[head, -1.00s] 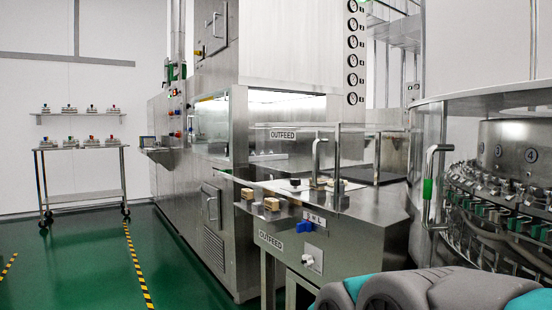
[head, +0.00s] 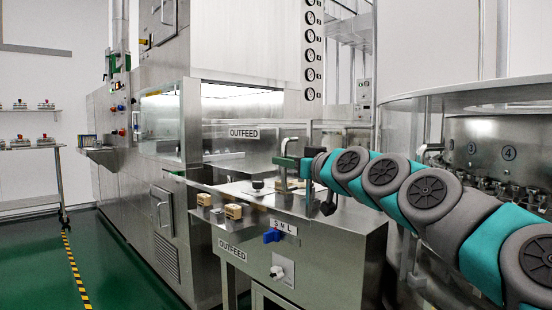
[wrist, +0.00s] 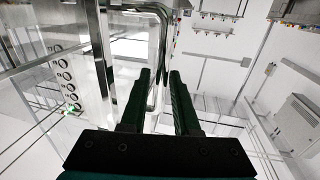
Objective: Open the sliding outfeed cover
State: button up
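The outfeed cover (head: 234,172) is a clear panel box over the steel outfeed table, under an OUTFEED sign. Its bent metal handle (head: 285,147) stands at the front of the cover. My gripper (head: 288,163) is at the handle, its green fingers partly hiding the bar. In the wrist view the two dark green fingers (wrist: 160,78) stand apart, with a gap between them. A bent metal bar (wrist: 160,35) runs down toward and into that gap. I cannot tell whether either finger touches it.
A round glazed machine (head: 470,101) stands close on the right. Green floor (head: 125,270) is free at the left.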

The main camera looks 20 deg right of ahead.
jog(key=shift+w+a, duration=0.2)
jog(key=shift+w, duration=0.8)
jog(key=shift+w+a, duration=0.15)
jog(key=shift+w, duration=0.85)
jog(key=shift+c, duration=0.2)
grip_shut()
